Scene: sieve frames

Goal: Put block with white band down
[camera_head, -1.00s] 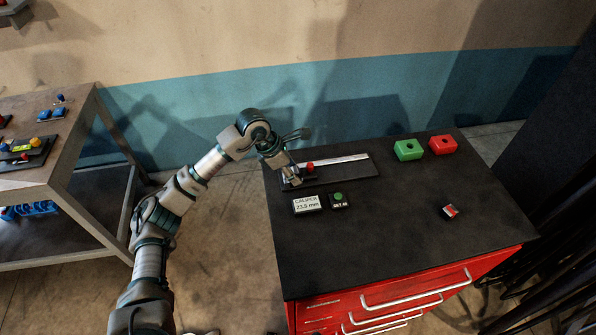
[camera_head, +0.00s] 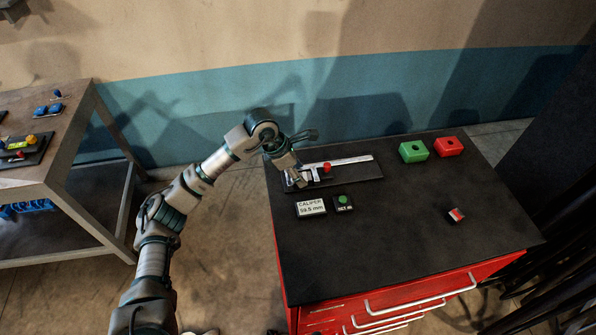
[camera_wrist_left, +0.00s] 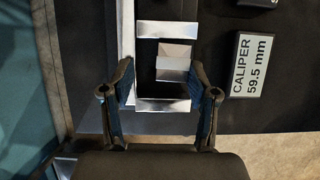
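A small red block with a white band (camera_head: 456,215) lies on the right part of the black tabletop, away from my grippers. My left gripper (camera_head: 298,181) is at the left end of the caliper (camera_head: 352,160). In the left wrist view my left gripper's (camera_wrist_left: 161,88) two fingers are spread, with the lower metal jaw and a dark gap between them. My right gripper is in no view.
The caliper display (camera_head: 311,207) reads 59.5 mm, beside a green button (camera_head: 343,199). A green box (camera_head: 413,151) and a red box (camera_head: 448,146) stand at the back right. The middle of the black tabletop (camera_head: 390,235) is clear.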

